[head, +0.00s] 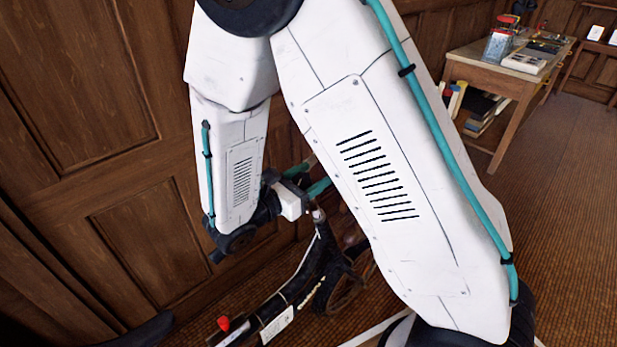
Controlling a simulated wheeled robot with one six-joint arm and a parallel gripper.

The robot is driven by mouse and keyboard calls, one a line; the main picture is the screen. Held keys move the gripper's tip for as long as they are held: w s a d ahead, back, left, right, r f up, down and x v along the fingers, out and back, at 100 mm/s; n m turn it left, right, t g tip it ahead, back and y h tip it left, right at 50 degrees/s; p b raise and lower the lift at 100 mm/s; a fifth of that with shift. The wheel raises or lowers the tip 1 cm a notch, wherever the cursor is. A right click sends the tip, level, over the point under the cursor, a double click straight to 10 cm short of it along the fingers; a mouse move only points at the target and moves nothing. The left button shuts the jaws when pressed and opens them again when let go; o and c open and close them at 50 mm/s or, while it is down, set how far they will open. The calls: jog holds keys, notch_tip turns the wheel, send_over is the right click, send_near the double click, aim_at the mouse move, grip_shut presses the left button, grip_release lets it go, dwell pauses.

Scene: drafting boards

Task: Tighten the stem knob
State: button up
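My gripper (308,181) is partly in view beyond my white wrist, near the middle of the picture. Two teal parts, apparently its fingers, reach up and right, and their ends are hidden behind my large white arm link. A dark wheeled frame (309,268), like a scooter or cycle, stands below it, with its upper end close under the gripper. A small red knob (223,323) shows low at the left on this frame, well away from the gripper. I cannot tell whether it is the stem knob. Any contact at the gripper is hidden.
A wood-panelled wall (80,90) is close behind on the left. A wooden table (512,80) with boxes and small items stands at the back right. The brown floor (560,200) at the right is open. My arm hides much of the middle.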

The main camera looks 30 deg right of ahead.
jog(key=c, duration=0.7)
jog(key=shift+o, duration=0.2)
